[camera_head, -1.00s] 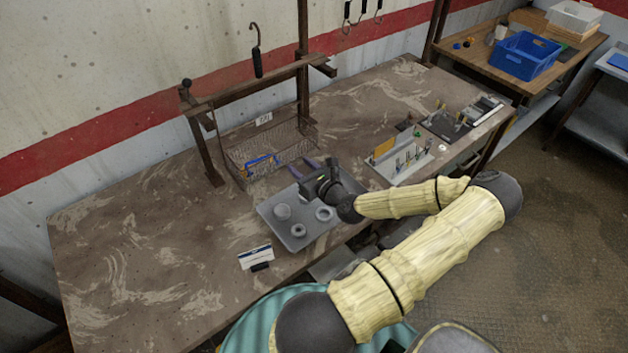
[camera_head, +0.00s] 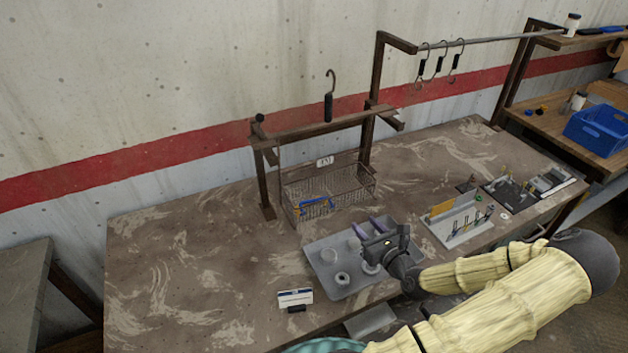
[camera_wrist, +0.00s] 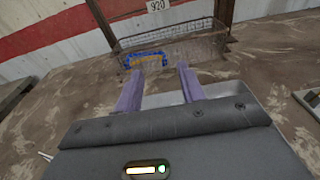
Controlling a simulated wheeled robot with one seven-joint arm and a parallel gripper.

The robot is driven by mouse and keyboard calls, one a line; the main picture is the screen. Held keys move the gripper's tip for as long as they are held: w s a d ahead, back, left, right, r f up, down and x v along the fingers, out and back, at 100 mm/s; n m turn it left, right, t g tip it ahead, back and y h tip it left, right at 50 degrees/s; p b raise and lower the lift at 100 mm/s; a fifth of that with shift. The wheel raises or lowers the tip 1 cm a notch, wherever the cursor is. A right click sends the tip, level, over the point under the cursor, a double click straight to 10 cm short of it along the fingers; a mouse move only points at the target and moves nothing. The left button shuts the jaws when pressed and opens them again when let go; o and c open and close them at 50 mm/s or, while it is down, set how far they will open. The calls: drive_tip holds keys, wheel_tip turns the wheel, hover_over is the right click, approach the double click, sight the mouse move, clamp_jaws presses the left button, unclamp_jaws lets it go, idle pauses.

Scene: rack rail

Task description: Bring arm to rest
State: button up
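My gripper (camera_head: 364,226) is above the grey tray (camera_head: 327,289) on the workbench. In the wrist view its two purple fingers (camera_wrist: 158,88) are spread apart with nothing between them, so it is open and empty. My arm reaches in from the lower right, bent at the elbow. The wire basket (camera_head: 340,192) stands beyond the fingertips, with a blue and yellow item (camera_head: 314,205) in it; the basket also shows in the wrist view (camera_wrist: 195,42). Part of the tray is hidden behind my gripper.
Several hooks (camera_head: 441,64) hang on a rail at upper right. A holder with upright tools (camera_head: 456,228) stands right of my gripper. A small card stand (camera_head: 295,298) sits front left. The left benchtop is clear.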

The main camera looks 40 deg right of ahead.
drive_tip(key=shift+w+a, duration=0.1)
drive_tip(key=w+a+f+n+g+y, duration=0.1)
drive_tip(key=a+n, duration=0.1)
drive_tip(key=n, duration=0.1)
drive_tip(key=w+a+f+n+g+y, duration=0.2)
drive_tip(key=a+n, duration=0.1)
drive_tip(key=n, duration=0.1)
drive_tip(key=w+a+f+n+g+y, duration=0.1)
drive_tip(key=a+n+g, duration=0.1)
drive_tip(key=a+n, duration=0.1)
drive_tip(key=shift+w+f+y, duration=0.2)
drive_tip(key=shift+w+y, duration=0.1)
drive_tip(key=shift+w, duration=0.1)
drive_tip(key=s+a+r+n+g, duration=0.1)
drive_tip(key=a+r+n+g, duration=0.3)
drive_tip(key=a+n, duration=0.9)
drive_tip(key=s+a+r+n+g, duration=0.2)
drive_tip(key=a+r+n+g, duration=0.2)
drive_tip(key=a+r+n, duration=0.6)
drive_tip(key=a+n, duration=0.3)
drive_tip(key=n, duration=0.2)
drive_tip(key=shift+s+r+n+g, duration=0.3)
drive_tip(key=shift+r+n, duration=0.1)
drive_tip(key=shift+w, duration=0.1)
